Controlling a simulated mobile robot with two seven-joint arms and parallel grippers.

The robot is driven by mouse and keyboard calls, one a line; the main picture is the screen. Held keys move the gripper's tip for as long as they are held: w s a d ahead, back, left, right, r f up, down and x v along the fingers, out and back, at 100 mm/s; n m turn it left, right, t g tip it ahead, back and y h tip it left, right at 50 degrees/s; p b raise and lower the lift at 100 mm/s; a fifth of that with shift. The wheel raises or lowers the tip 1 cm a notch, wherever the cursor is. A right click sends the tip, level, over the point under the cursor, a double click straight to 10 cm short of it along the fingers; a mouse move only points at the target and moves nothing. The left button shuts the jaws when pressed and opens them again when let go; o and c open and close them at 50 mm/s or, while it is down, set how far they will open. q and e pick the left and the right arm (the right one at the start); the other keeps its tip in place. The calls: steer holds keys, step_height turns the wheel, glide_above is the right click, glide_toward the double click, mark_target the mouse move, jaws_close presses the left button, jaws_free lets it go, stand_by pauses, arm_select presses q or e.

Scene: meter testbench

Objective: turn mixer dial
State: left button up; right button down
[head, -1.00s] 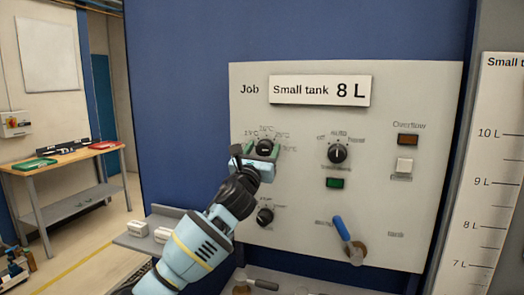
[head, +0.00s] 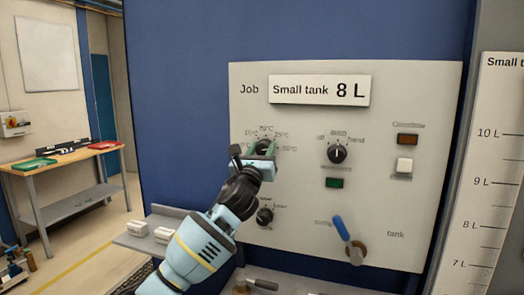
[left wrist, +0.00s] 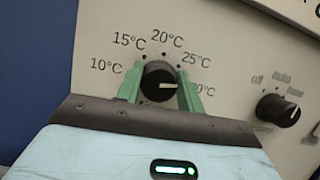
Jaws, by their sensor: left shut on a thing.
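The mixer dial (head: 264,146) is a round black knob at the upper left of the grey panel, ringed by temperature marks. It also shows in the left wrist view (left wrist: 158,83), where its white pointer line points right, toward the partly hidden last label past 25°C. My left gripper (head: 263,151) is at the panel with its green fingers on both sides of the knob. In the left wrist view the gripper (left wrist: 159,90) is shut on the knob. The finger on the right covers part of the last label. My right gripper is not in view.
A small shelf (head: 135,242) juts out at lower left.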

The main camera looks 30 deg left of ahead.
arm_select(q)
steer(key=n+y, duration=0.1)
steer(key=n, duration=0.2)
steer(key=n+g+y, duration=0.1)
steer(key=n, duration=0.2)
steer(key=shift+g+y, duration=0.3)
steer(key=shift+y, duration=0.1)
steer(key=n, duration=0.2)
steer(key=n+g+y, duration=0.1)
steer(key=n, duration=0.2)
steer(key=shift+g+y, duration=0.3)
steer(key=n, duration=0.2)
steer(key=n+g, duration=0.1)
steer(key=n, duration=0.1)
steer(key=shift+g+y, duration=0.3)
steer(key=shift+y, duration=0.1)
steer(key=shift+f+n+g, duration=0.1)
steer(key=shift+n+g, duration=0.6)
steer(key=shift+n, duration=1.4)
steer(key=o, duration=1)
